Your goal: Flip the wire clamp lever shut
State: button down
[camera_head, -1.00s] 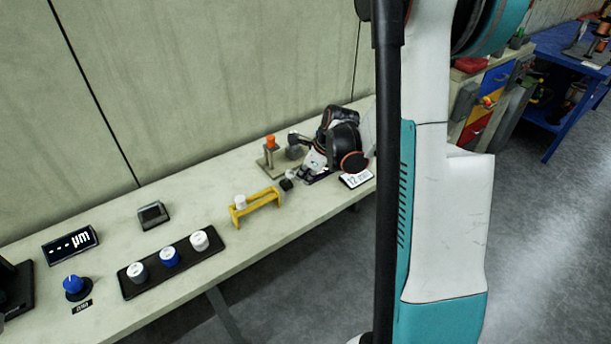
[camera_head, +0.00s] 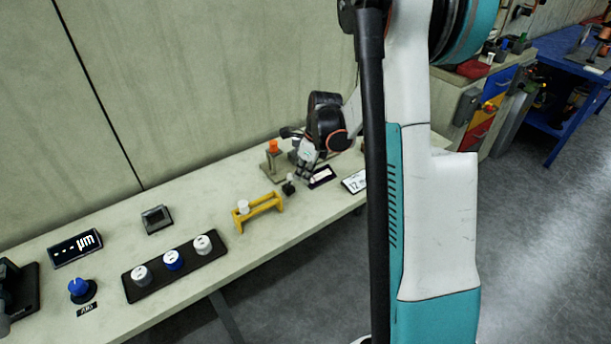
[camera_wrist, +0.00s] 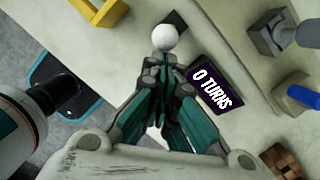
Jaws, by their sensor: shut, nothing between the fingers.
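A small black fitting (camera_head: 288,189) with a white ball knob (camera_head: 290,177) stands on the bench in the head view; it looks like the wire clamp and its lever. The knob stands above its base. In the wrist view the white ball (camera_wrist: 165,38) shows just beyond my fingertips, with part of the dark base (camera_wrist: 174,20) behind it. My gripper (camera_wrist: 159,68) is shut and empty, its fingertips close to the ball; I cannot tell whether they touch. In the head view my gripper (camera_head: 303,169) is just right of the knob, pointing down.
A dark display reading "0 TURNS" (camera_wrist: 215,88) lies right of my fingers. A yellow stand (camera_head: 260,209) with a white spool is to the left. An orange-topped post (camera_head: 273,149) stands behind. A "12" sign (camera_head: 354,181) is to the right.

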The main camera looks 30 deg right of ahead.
jog(key=shift+g, duration=0.9)
jog(key=w, duration=0.1)
jog(key=w+r, duration=0.1)
jog(key=w, duration=0.2)
jog(key=shift+w+a+r+p, duration=0.1)
jog(key=shift+w+r+p, duration=0.15)
jog(key=shift+w+p, duration=0.15)
jog(key=shift+r, duration=0.15)
jog(key=shift+r+p, duration=0.45)
jog(key=shift+r, duration=0.2)
jog(key=w+d+r+p, duration=0.1)
jog(key=d+r+p, duration=0.2)
jog(key=r, duration=0.8)
jog(key=shift+w+d, duration=0.2)
jog(key=shift+w, duration=0.2)
